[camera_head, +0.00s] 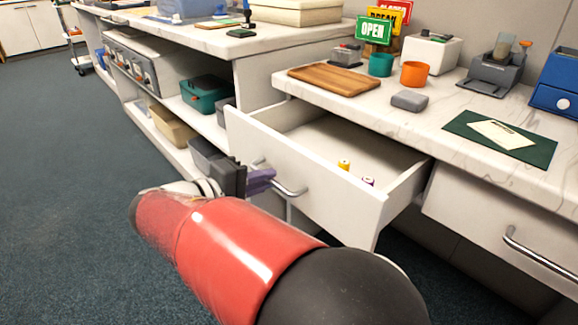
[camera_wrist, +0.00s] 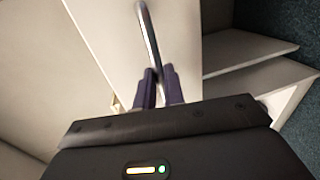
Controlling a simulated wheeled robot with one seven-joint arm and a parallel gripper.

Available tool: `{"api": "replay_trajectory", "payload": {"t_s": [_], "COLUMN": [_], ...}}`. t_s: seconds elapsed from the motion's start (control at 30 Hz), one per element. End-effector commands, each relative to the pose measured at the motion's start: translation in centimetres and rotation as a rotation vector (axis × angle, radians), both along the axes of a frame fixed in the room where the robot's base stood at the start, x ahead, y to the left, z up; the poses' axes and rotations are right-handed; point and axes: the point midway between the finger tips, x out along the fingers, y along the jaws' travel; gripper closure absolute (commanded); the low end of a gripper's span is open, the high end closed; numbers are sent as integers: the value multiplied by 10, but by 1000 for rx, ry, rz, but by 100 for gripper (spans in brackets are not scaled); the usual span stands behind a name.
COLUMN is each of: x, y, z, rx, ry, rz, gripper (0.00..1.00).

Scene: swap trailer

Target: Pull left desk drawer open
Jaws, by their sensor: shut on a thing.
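The left desk drawer (camera_head: 305,178) is white and stands pulled well out from under the marble-topped desk in the head view. Two small spools, one yellow (camera_head: 344,164) and one purple (camera_head: 368,181), lie inside it. Its curved metal handle (camera_head: 290,190) is on the front panel. My gripper (camera_head: 262,180) has its purple fingers shut on the handle near its left end. In the wrist view the fingers (camera_wrist: 159,88) close around the handle bar (camera_wrist: 148,35), with the drawer front (camera_wrist: 105,40) behind.
A second closed drawer (camera_head: 510,225) with its own handle is at the right. The desk top holds a wooden board (camera_head: 334,79), an orange cup (camera_head: 414,74) and a grey block (camera_head: 409,100). Open shelves (camera_head: 180,110) with bins stand at the left. Dark carpet (camera_head: 60,190) is clear at left.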

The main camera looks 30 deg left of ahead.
Motion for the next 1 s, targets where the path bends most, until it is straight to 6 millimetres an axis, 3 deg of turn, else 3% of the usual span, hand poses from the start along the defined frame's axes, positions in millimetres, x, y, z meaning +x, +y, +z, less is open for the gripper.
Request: {"api": "replay_trajectory", "payload": {"t_s": [0.1, 0.33, 0.87, 0.9, 1.0], "x": [-21, -46, -54, -54, -54], "y": [9, 19, 22, 22, 22], "z": [-1, -1, -1, -1, -1], "rx": [-1, -2, -1, -1, -1], "ry": [3, 2, 2, 2, 1], "rz": [1, -1, -3, -3, -2], "gripper": [100, 100, 100, 87, 74]}}
